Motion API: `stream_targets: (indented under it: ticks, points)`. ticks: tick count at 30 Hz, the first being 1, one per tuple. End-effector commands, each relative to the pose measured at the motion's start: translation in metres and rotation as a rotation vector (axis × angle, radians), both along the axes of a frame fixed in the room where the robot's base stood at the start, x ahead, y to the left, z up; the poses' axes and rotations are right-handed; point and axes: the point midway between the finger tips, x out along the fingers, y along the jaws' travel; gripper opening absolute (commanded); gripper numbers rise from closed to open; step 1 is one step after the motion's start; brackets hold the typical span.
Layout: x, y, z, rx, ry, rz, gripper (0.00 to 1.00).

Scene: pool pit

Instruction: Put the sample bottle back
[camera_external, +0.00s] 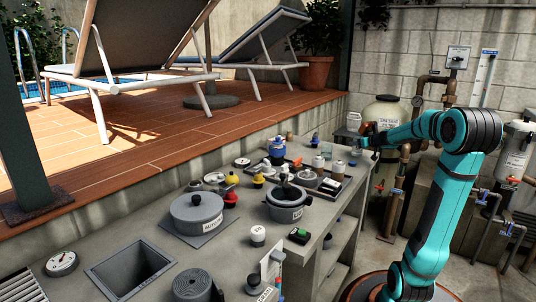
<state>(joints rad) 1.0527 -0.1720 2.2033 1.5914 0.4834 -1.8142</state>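My teal arm reaches in from the right, and my gripper (366,138) is at its end, above the far right end of the grey counter. The gripper is small and dark here, so I cannot tell whether its fingers are open or shut. Several small white-and-brown bottles, one of them a bottle (318,163), stand in or by a dark tray (326,190) at the counter's far right. A clear container (327,150) stands behind them. I cannot tell which one is the sample bottle.
A square basin (131,270) is sunk at the front left. A filter tank (385,112) and pipes stand beyond the counter's right side.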

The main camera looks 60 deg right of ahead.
Motion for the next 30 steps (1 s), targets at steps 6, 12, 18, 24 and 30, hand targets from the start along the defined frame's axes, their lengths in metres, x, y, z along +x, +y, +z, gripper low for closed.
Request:
stream_targets:
  ticks: [6,12,18,24,30]
  points:
    - [0.000,0.000,0.000,0.000,0.000,0.000,0.72]
    - [0.000,0.000,0.002,-0.001,0.000,0.000,0.72]
    - [-0.013,0.006,0.009,-0.002,0.000,-0.002,0.72]
    - [-0.039,0.021,0.022,-0.003,0.000,-0.003,0.72]
    - [-0.066,0.038,0.035,-0.004,0.000,-0.002,0.72]
